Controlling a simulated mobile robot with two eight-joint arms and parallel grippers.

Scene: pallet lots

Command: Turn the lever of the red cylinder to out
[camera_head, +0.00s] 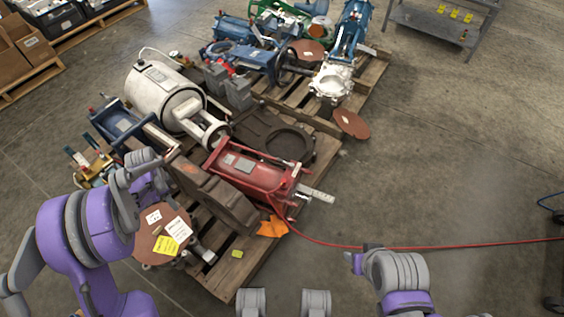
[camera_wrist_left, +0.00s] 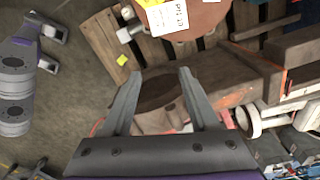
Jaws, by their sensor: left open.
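The red cylinder (camera_head: 262,172) lies on the near wooden pallet in the head view, with a red hose (camera_head: 340,246) at its right end. Small fittings sit at that end, but I cannot make out the lever or its position. My left gripper (camera_head: 158,164) is above the pallet's left side, left of the cylinder and apart from it. In the left wrist view the left gripper (camera_wrist_left: 158,76) is open and empty, over a rusty brown casting (camera_wrist_left: 235,70). My right arm is at the bottom of the head view; its jaws are not clear.
A white tank (camera_head: 165,95), a brown disc with tags (camera_head: 163,238) and an orange cloth (camera_head: 272,227) crowd the near pallet. A second loaded pallet (camera_head: 366,85) stands behind. The red hose crosses the floor to the right. The concrete floor (camera_head: 460,150) there is mostly free.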

